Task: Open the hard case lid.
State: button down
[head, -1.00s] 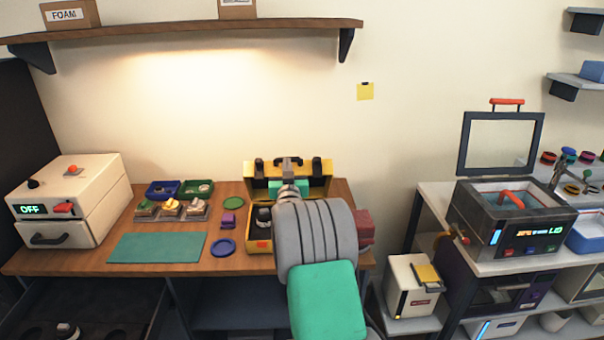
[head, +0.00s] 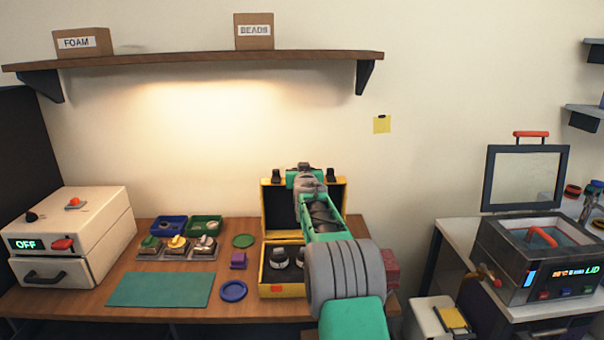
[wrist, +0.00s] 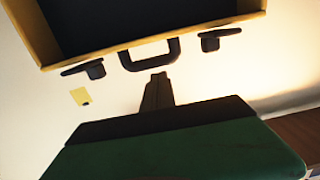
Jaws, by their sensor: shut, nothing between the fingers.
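The yellow hard case (head: 283,290) stands on the wooden bench with its lid (head: 265,212) raised about upright, the dark inside facing me. The lid's yellow rim also shows at the top of the wrist view (wrist: 200,27), with a black handle (wrist: 150,58) between two latches (wrist: 88,69). My gripper (head: 305,172) is at the top edge of the lid. In the wrist view my gripper (wrist: 160,78) is shut and empty, its tip close to the handle; I cannot tell whether they touch. My arm hides the right part of the case.
A shelf (head: 200,62) hangs above. A red block (head: 391,268) is at the right.

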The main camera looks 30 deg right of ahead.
jog(key=shift+s+d, duration=0.1)
jog(key=shift+d, duration=0.15)
jog(key=s+a+r+b, duration=0.4)
jog(key=s+a+r, duration=0.1)
jog(key=s+r, duration=0.45)
jog(key=s+a+f+g+y, duration=0.25)
jog(key=s+f, duration=0.25)
jog(key=f, duration=0.5)
jog(key=s+a+f+g+y, duration=0.15)
jog(key=s+f+g, duration=0.3)
jog(key=f, duration=0.55)
jog(key=s+a+f+g+y, duration=0.1)
jog(key=s+a+f+g, duration=0.3)
jog(key=f, duration=0.6)
jog(key=s+a+f+n+g+y, duration=0.1)
jog(key=s+a+f, duration=0.1)
jog(key=s+a, duration=0.35)
jog(key=s+a+f+g, duration=0.1)
jog(key=s+a+f, duration=0.1)
jog(key=s, duration=0.7)
jog(key=s+a+f+n+g+y, duration=0.15)
jog(key=s+a, duration=0.25)
jog(key=s, duration=0.4)
jog(key=s+a+r+n+t, duration=0.2)
jog(key=a+r, duration=0.2)
jog(key=a, duration=0.4)
jog(key=shift+s+a+r+n, duration=0.15)
jog(key=shift+a+r+n, duration=0.2)
